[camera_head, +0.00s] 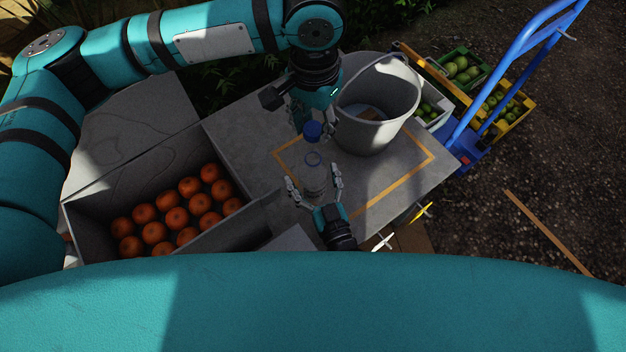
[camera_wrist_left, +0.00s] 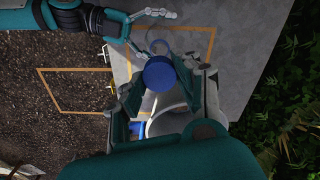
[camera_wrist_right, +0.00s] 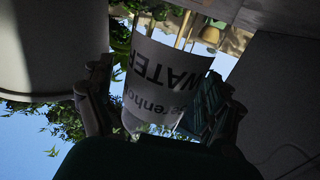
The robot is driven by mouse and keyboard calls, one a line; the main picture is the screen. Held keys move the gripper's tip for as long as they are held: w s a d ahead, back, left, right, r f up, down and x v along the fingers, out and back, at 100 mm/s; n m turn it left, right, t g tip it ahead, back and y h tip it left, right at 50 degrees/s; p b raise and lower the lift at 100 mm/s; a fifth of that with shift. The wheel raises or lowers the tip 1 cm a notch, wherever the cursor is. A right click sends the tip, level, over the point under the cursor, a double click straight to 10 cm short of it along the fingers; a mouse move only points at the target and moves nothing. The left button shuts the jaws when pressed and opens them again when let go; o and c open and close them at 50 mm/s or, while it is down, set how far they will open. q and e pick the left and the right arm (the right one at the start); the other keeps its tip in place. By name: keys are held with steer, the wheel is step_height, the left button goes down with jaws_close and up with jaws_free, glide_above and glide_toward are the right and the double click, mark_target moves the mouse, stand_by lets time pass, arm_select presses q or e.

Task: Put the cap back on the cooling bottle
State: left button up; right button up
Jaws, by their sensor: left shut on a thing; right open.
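The blue cap (camera_head: 312,131) is held in my left gripper (camera_head: 307,119), which is shut on it. In the left wrist view the cap (camera_wrist_left: 160,72) sits between the fingertips. The clear bottle (camera_head: 315,182) stands on the table with its open round mouth showing. The cap is above and apart from the mouth, toward its far side in the head view. My right gripper (camera_head: 314,190) is open, with its fingers on either side of the bottle. In the right wrist view the bottle's white label (camera_wrist_right: 165,75) with "WATER" shows between the open fingers.
A grey bucket (camera_head: 380,130) stands close to the right of the bottle and left gripper. An orange outline (camera_head: 392,190) marks the tabletop (camera_head: 245,145). A crate of oranges (camera_head: 250,222) is at left. A blue hand truck (camera_head: 520,45) and fruit crates are beyond the table.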

mark_target(315, 149)
steer(key=shift+w+a, duration=0.1)
steer(key=shift+w, duration=0.15)
steer(key=c, duration=1.8)
arm_select(q)
step_height(315, 149, down, 5)
arm_select(e)
jaws_close()
arm_select(q)
steer(key=shift+s+d+f, duration=0.1)
steer(key=shift+s+f, duration=0.15)
steer(key=shift+f, duration=0.5)
steer(key=shift+f+m, duration=0.15)
steer(key=shift+m, duration=0.15)
steer(key=shift+c, duration=0.2)
